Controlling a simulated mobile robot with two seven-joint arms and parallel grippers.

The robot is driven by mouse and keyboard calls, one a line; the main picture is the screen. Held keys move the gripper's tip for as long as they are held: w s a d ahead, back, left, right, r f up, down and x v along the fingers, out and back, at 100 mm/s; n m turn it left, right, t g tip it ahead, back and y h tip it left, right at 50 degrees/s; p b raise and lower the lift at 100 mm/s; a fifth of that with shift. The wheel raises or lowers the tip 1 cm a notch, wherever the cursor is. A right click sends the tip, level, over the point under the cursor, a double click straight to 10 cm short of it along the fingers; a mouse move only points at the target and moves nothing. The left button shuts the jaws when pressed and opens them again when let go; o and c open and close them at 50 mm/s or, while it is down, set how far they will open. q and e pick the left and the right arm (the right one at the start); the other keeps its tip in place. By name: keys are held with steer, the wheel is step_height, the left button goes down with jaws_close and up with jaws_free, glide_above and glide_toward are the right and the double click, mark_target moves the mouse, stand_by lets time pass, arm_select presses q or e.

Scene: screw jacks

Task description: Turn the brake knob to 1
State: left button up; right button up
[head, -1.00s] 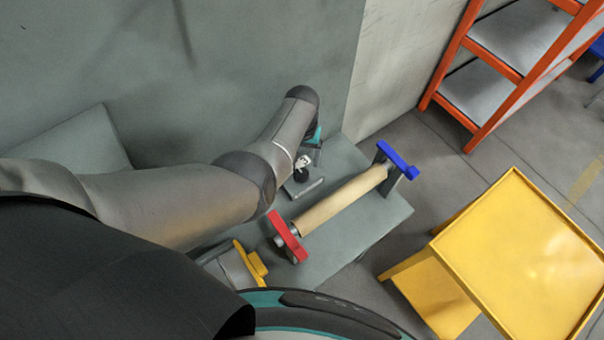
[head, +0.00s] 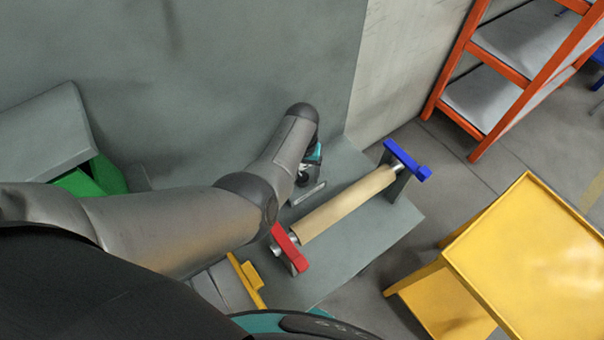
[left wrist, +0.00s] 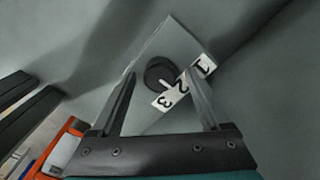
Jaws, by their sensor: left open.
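The brake knob (left wrist: 157,73) is round and black, on a grey plate in the left wrist view. The mark points roughly between 2 and 3; I cannot tell exactly. My left gripper (left wrist: 160,74) is open, its fingers to either side of the knob in the picture; contact is not clear. In the head view my left gripper (head: 308,178) is mostly hidden behind its own arm. My right gripper is not in view.
A roller (head: 345,204) with a red end handle (head: 289,247) and a blue one (head: 406,160) lies right of my left arm. A yellow table (head: 535,265) and an orange shelf rack (head: 497,75) stand further right. A grey wall (head: 250,60) rises behind.

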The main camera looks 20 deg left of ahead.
arm_select(q)
jaws_close()
stand_by(0.6)
steer(key=n, duration=0.3)
steer(key=shift+n+p, duration=0.4)
steer(key=shift+n, duration=2.2)
